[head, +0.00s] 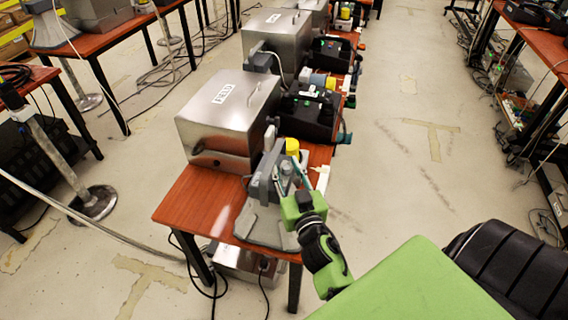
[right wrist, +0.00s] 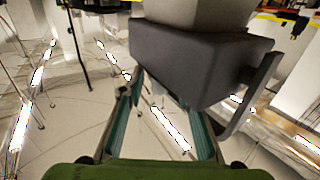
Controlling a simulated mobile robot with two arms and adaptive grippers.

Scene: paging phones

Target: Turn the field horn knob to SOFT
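The grey field horn (head: 262,222) stands at the near end of the red-brown table, its flared bell toward me. Its dark grey back box (right wrist: 195,60) fills the upper middle of the right wrist view. My right gripper (head: 289,176) is at the horn's right side in the head view. In the right wrist view its teal fingers (right wrist: 162,100) are apart, just below the box, with a small pale piece showing between their tips. I cannot tell whether that piece is the knob or whether the fingers touch it. No SOFT marking is readable. My left gripper is out of view.
A silver box labelled FIELD (head: 228,115) stands behind the horn. A yellow-topped item (head: 292,147) and a black unit (head: 308,110) are close to my gripper. More silver boxes line the table. A stanchion (head: 75,185) stands left; floor to the right is clear.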

